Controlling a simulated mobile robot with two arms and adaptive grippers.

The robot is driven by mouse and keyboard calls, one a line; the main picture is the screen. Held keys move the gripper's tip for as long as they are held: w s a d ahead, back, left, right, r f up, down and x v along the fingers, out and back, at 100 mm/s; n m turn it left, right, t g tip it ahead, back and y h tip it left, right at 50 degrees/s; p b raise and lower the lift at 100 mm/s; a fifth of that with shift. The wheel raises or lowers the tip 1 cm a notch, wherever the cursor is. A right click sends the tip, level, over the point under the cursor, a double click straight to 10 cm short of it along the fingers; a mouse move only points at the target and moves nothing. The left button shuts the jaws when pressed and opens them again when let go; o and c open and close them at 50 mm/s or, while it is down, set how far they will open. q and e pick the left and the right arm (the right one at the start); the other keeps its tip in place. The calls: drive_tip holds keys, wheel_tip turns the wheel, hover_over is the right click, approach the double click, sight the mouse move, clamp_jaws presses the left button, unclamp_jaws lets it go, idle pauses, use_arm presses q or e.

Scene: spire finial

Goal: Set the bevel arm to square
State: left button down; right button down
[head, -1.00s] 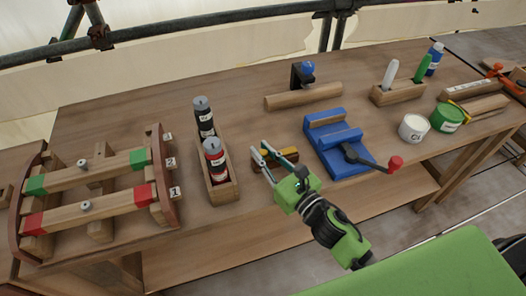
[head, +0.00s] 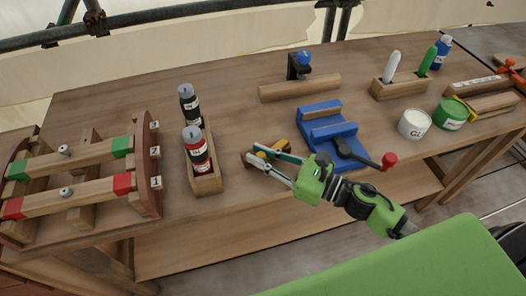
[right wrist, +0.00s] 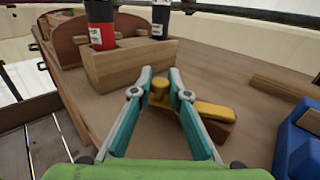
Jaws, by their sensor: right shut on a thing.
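The bevel is a small wooden piece (head: 247,162) with a yellow arm (head: 279,146), lying on the workbench left of the blue vise-like fixture. In the right wrist view its yellow arm (right wrist: 214,110) lies over the wooden stock (right wrist: 218,128), and a round yellow knob (right wrist: 159,87) stands at its far end. My right gripper (head: 252,152) is low over the bench, its fingers on either side of the knob end, shut on the bevel arm. The fingers partly hide the bevel, so I cannot tell the exact angle between arm and stock. My left gripper is not in view.
A wooden box (head: 206,181) with red and black bottles stands close left of the bevel. The blue fixture (head: 328,130) with a red-tipped handle stands close right. A wooden rack (head: 152,180) is far left. A wooden bar (head: 300,88) lies behind; bare bench lies between.

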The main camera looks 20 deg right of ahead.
drive_tip(key=shift+a, duration=0.2)
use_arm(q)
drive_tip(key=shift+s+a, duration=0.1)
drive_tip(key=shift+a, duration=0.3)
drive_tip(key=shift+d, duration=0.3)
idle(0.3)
use_arm(e)
drive_tip(key=c, duration=1.9)
unclamp_jaws()
drive_tip(key=shift+s+d, duration=0.1)
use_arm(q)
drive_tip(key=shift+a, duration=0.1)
use_arm(e)
drive_tip(key=v, duration=1.2)
